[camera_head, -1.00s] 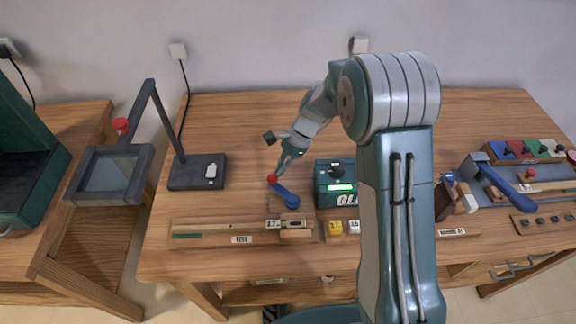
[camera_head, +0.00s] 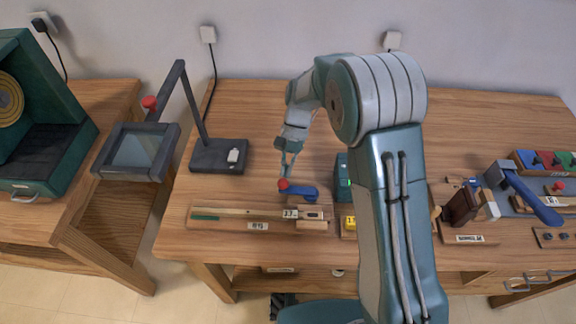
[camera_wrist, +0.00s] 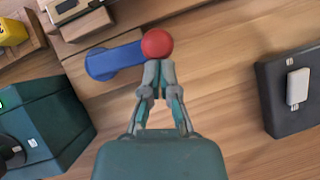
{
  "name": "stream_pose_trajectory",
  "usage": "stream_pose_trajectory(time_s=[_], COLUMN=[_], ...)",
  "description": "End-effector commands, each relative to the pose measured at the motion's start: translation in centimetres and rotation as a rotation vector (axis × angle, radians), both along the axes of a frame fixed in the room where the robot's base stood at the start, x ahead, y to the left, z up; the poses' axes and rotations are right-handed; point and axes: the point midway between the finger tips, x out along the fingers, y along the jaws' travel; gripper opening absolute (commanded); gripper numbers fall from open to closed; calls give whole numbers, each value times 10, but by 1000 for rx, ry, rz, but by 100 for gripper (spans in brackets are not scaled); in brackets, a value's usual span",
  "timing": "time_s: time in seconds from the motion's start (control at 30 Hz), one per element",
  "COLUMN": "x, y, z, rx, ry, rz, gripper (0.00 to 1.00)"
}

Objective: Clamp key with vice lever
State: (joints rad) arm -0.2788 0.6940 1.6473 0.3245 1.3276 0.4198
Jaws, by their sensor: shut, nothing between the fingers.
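The vice lever (camera_head: 303,192) is a blue arm with a red ball (camera_head: 283,184) on its left end. It lies just behind the key. The key (camera_head: 240,212) is a long pale wooden strip with a green end, lying in a wooden holder with a number tag. My gripper (camera_head: 286,176) is shut and empty, its fingertips at the red ball. In the wrist view the fingertips (camera_wrist: 158,66) meet the ball's near side and do not enclose it. The blue lever (camera_wrist: 113,60) runs left from the ball. Whether the key is clamped cannot be told.
A green box with a lit display (camera_head: 342,180) stands right of the lever, partly hidden by my arm. A dark lamp base (camera_head: 218,156) stands behind left. A yellow block (camera_head: 349,222) sits right of the key. Bare table lies behind the lever.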

Motion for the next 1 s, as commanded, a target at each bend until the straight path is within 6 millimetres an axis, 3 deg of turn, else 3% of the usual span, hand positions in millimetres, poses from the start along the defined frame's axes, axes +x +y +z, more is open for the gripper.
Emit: stream_pose_trajectory(time_s=[0.67, 0.77, 1.0], x=[0, 5, 32], y=[1, -1, -8], z=[2, 10, 49], rx=[0, 1, 2], ry=[-2, -3, -6], rz=[25, 24, 24], gripper=[0, 0, 0])
